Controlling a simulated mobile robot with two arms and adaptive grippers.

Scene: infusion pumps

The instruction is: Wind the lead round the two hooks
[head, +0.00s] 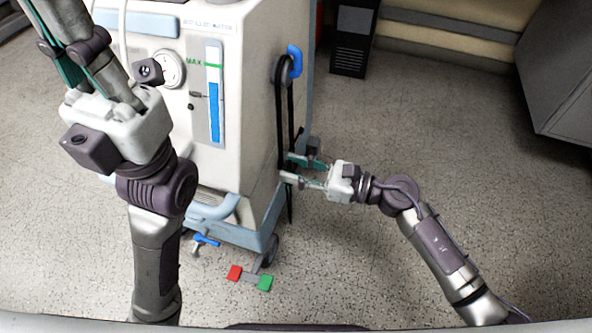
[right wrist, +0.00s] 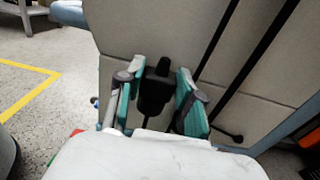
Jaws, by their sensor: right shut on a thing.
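The upper hook (head: 295,60) is blue and sticks out from the right side of the white machine. The black lead (head: 279,120) passes over this hook, and its strands hang down the side panel. They also show in the right wrist view (right wrist: 252,62). A second hook cannot be made out. My right gripper (head: 291,168) is beside the lower part of the strands. In the right wrist view its teal fingers are shut on a black plug-like piece (right wrist: 155,92), seemingly the lead's end. My left gripper (head: 80,65) is at upper left; its fingertips are out of frame.
The white machine (head: 245,120) has a dial (head: 169,68) and a blue level gauge (head: 214,95). Red (head: 234,272) and green (head: 265,283) pedals are at its foot. A grey cabinet (head: 560,75) stands far right. The floor between is clear.

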